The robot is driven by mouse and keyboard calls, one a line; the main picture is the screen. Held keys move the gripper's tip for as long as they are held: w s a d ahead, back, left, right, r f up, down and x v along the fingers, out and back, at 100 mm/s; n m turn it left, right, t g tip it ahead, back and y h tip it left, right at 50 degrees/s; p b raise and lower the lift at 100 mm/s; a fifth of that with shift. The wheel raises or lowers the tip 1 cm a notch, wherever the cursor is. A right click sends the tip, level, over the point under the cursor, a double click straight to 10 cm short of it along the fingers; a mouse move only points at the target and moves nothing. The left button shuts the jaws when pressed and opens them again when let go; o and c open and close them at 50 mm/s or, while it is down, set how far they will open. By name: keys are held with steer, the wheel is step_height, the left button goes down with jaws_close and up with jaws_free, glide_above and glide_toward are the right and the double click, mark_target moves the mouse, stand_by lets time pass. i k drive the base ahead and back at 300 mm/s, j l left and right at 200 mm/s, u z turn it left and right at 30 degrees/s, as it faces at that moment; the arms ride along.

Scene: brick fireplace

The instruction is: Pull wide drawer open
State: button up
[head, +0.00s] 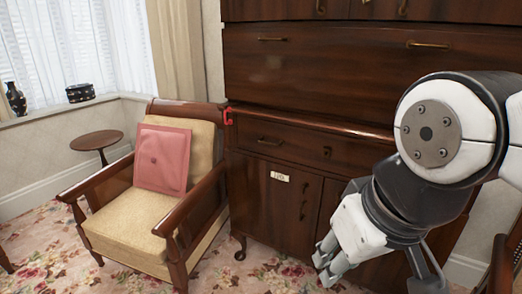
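A dark wooden cabinet (330,80) stands against the wall. A wide drawer front (340,70) fills its upper part, with a brass handle (272,38) at left and another brass handle (428,45) at right. Below a ledge is a second drawer front (295,146) with a brass handle (269,142); its right part is hidden by my arm. Both fronts look flush with the cabinet. My gripper (324,263) hangs low in front of the lower cabinet doors, below and apart from the handles. No held thing shows; its finger gap is unclear.
A wooden armchair (110,225) with a pink cushion (162,158) stands left of the cabinet, its arm close to the cabinet's left side. A small round table (97,140) is behind it. Another wooden chair (502,262) shows at the right edge. Floral carpet (265,272) lies clear in front.

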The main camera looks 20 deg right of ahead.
mark_target(348, 156)
steer(key=i, duration=0.55)
steer(key=i+z, duration=0.25)
steer(key=i+j+z, duration=0.15)
steer(key=z, duration=0.15)
